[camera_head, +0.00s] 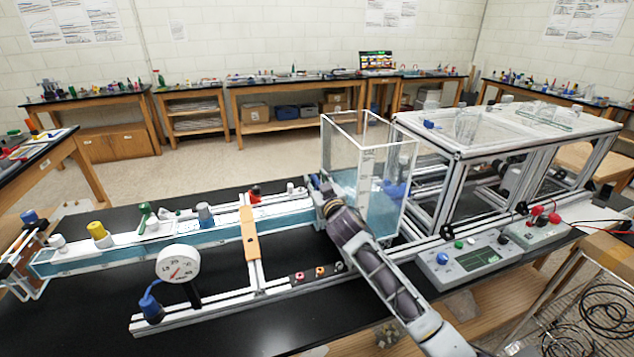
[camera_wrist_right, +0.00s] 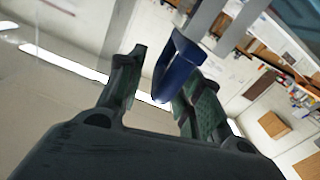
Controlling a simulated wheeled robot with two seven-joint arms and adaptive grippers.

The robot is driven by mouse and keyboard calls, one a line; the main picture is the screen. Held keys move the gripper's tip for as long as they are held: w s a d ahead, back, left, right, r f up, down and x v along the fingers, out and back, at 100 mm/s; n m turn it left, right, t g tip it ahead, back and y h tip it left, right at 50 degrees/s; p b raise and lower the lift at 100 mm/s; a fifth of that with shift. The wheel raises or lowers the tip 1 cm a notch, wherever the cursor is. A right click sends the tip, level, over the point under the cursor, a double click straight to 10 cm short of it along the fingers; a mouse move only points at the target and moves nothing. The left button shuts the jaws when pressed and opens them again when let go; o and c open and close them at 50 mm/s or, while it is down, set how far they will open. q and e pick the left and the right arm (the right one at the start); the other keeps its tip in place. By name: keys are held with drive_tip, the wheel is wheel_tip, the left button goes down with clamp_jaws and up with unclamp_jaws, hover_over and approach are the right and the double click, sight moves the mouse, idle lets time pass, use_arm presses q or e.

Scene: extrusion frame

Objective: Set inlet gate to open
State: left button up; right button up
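A clear flume (camera_head: 120,248) runs across the black bench to a clear water tank (camera_head: 362,150). My right arm comes in from the bottom right, and its gripper (camera_head: 325,193) is at the flume's end beside the tank. In the right wrist view the gripper (camera_wrist_right: 167,65) is open. A blue loop-shaped handle (camera_wrist_right: 180,68) on a pale flat part sits between its fingers, nearer the right finger. I cannot tell if they touch. The handle may belong to the inlet gate; the arm hides most of that spot in the head view. My left gripper is not in view.
A round gauge (camera_head: 178,263) stands in front of the flume, and an orange-brown strip (camera_head: 249,233) crosses it. A grey control box (camera_head: 470,259) lies right of my arm. An extrusion frame (camera_head: 470,165) stands behind. Bare bench (camera_head: 90,320) shows at the front left.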

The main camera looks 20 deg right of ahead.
clamp_jaws()
drive_tip(key=shift+w+f, duration=0.1)
idle(0.5)
